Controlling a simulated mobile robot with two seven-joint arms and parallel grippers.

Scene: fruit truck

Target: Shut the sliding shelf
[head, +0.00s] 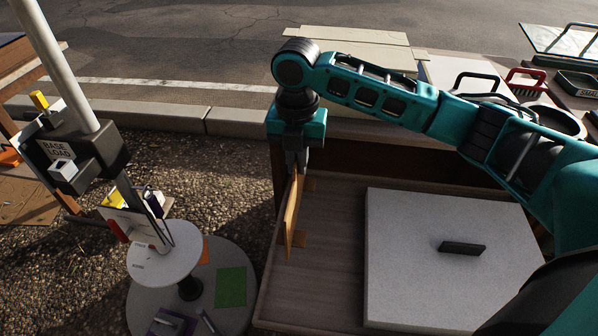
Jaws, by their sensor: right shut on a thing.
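The sliding shelf (335,258) is a wide grey-brown wooden tray with a low rim, pulled out from beneath the counter at the lower right. An upright light-wood piece (291,217), seemingly its handle, stands near the shelf's left side. My right gripper (297,167) comes from above, points down and is shut on the top of this piece. The fingertips are partly hidden by the gripper's own body. My left gripper is not in view.
A white slab (440,215) with a dark handle lies on the shelf. The counter (350,127) behind carries boards, trays and a red-handled brush (526,82). A round grey table (140,310) and a white pole (55,60) stand left. Gravel lies between.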

